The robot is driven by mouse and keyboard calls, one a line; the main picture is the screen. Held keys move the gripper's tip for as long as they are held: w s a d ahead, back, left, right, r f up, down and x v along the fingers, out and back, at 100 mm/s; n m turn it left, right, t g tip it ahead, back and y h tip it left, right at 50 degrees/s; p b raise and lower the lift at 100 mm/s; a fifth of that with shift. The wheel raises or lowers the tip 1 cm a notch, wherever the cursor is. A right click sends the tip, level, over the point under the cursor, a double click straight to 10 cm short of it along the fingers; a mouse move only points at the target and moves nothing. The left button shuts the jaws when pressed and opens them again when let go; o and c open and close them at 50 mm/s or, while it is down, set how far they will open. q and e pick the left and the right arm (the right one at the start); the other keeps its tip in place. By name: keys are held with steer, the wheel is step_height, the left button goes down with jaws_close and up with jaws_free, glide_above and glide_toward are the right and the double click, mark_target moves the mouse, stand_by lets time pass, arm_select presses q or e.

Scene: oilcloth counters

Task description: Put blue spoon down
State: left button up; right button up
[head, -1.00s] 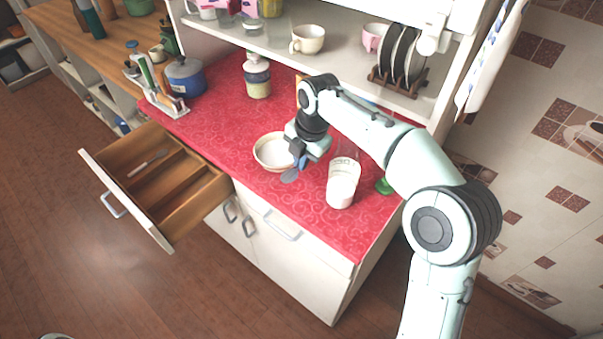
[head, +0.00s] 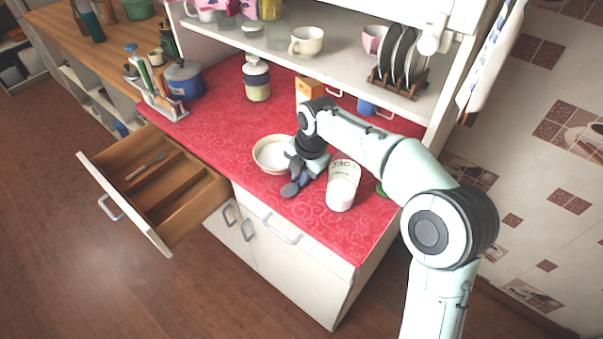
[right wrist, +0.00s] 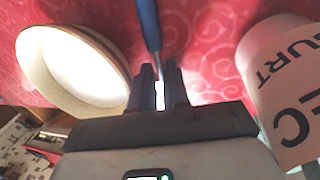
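The blue spoon (head: 290,188) shows at my right gripper (head: 297,176), low over the red counter between the white bowl and the yogurt cup. In the right wrist view the spoon's handle (right wrist: 148,22) runs down between the close-set fingertips of the right gripper (right wrist: 160,75), which is shut on it. I cannot tell whether the spoon touches the counter. My left gripper is not in view.
The white bowl (head: 262,141) is just left of the gripper and the yogurt cup (head: 342,190) just right. The red counter (head: 215,120) has free room at left. An open drawer (head: 157,240) juts out at left. A shelf (head: 345,72) overhangs the back.

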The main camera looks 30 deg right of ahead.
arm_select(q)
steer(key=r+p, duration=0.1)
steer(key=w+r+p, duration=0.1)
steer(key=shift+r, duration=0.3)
arm_select(e)
step_height(320, 180, up, 12)
steer(key=s, duration=0.2)
steer(key=shift+d, duration=0.45)
